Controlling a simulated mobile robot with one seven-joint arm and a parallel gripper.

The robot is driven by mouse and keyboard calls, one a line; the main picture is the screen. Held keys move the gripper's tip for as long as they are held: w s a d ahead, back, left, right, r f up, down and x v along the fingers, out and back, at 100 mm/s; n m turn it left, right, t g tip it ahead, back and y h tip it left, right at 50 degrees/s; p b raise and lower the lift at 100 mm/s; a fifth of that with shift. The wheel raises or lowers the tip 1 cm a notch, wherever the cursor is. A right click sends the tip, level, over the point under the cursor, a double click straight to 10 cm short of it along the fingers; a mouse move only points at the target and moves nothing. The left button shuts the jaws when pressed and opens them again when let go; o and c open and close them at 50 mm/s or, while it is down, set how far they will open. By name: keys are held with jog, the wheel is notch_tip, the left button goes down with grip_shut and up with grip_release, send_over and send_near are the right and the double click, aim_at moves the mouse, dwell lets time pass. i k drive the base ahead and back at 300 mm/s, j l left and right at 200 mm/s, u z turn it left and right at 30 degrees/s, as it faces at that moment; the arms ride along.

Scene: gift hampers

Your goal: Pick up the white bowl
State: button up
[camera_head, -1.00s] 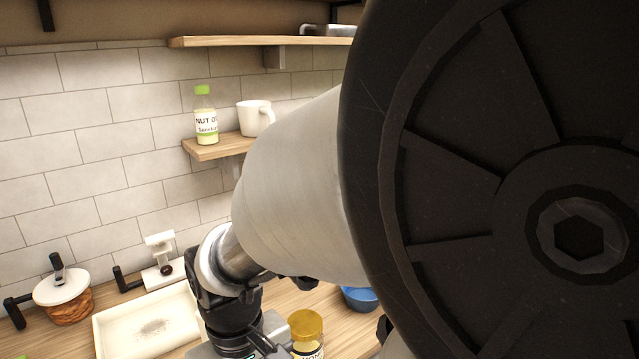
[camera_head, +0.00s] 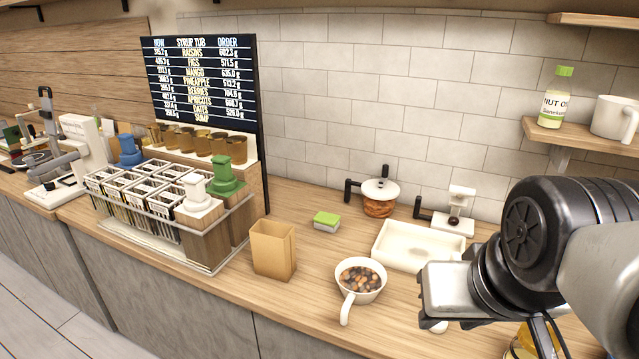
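A white bowl (camera_head: 345,292) stands on the wooden counter, right of the paper bag. It has a long white handle toward the front and holds brown, orange and dark pieces. My gripper (camera_head: 436,322) is at the right, beside the bowl and apart from it. The pale hand body shows, but the fingers are mostly hidden or too small to read, so I cannot tell whether they are open. A small whitish part shows below the hand; I cannot tell what it is.
A brown paper bag (camera_head: 273,250) stands left of the bowl. Behind are a green-and-white sponge (camera_head: 326,221), a lidded pot (camera_head: 379,197) and a white tray (camera_head: 400,259). Small bare counter patches surround the bowl.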

aim_at(361, 281)
jog(key=k+u, duration=0.1)
jog(key=u, duration=0.7)
jog(key=z, duration=0.5)
jog(key=i+j, duration=0.15)
jog(key=j, duration=0.2)
jog(key=i+j, duration=0.15)
jog(key=j, duration=0.15)
jog(key=i+j, duration=0.1)
jog(key=j, duration=0.25)
jog(key=i+j, duration=0.15)
jog(key=j, duration=0.15)
jog(key=u, duration=0.05)
